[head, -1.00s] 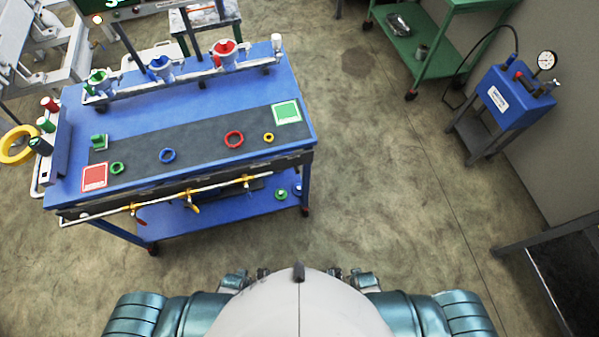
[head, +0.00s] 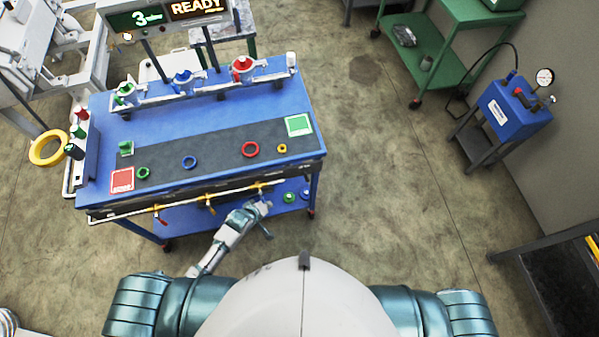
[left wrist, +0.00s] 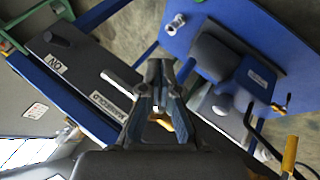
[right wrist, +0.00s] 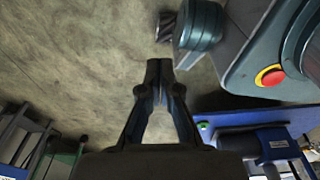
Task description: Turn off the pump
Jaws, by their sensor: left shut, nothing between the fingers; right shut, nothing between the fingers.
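My left gripper (head: 264,207) is at the front edge of the blue table, below the yellow-handled valves. In the left wrist view the gripper (left wrist: 160,66) is shut and empty. Beyond it there is a dark panel (left wrist: 70,72) with "ON" and "MANIFOLD" labels and a pale lever (left wrist: 120,82). A dark grey motor-like unit, possibly the pump (left wrist: 222,55), sits on the blue lower shelf (left wrist: 285,35); the fingers look apart from both. My right gripper (right wrist: 160,68) is shut and empty over the floor, outside the head view.
The blue table (head: 215,105) carries coloured rings and several valve fittings. A sign (head: 165,14) reads "3" and "READY". A blue gauge box (head: 512,110) on a stand and a green cart (head: 440,62) are at right. Floor between table and stand is clear.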

